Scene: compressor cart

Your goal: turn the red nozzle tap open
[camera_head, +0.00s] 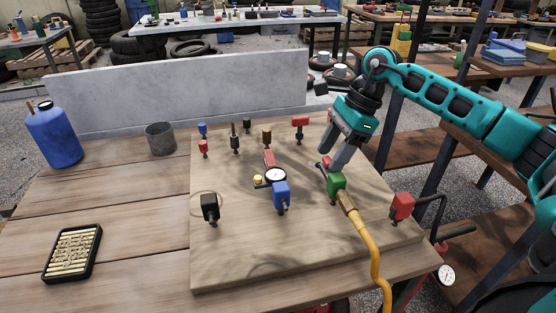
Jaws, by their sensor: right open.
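My right gripper (336,158) reaches in from the right and points down over the wooden board (240,265). Its two grey fingers are apart. A small red piece (326,162) shows just below the fingertips, beside a green block (337,183); the fingers partly cover it, and I cannot tell whether they touch it. A brass fitting (347,202) and a yellow hose (368,242) lead from the green block toward the front. Other red parts on the board are a red block (402,206) at the right and a red tap (300,122) at the back. My left gripper is out of view.
A blue block (281,195), a round gauge (275,175) and a black block (210,207) stand on the board. A blue bottle (54,136), a grey cup (160,139) and a black-framed tray (72,252) are at the left. A pale panel (190,90) stands behind.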

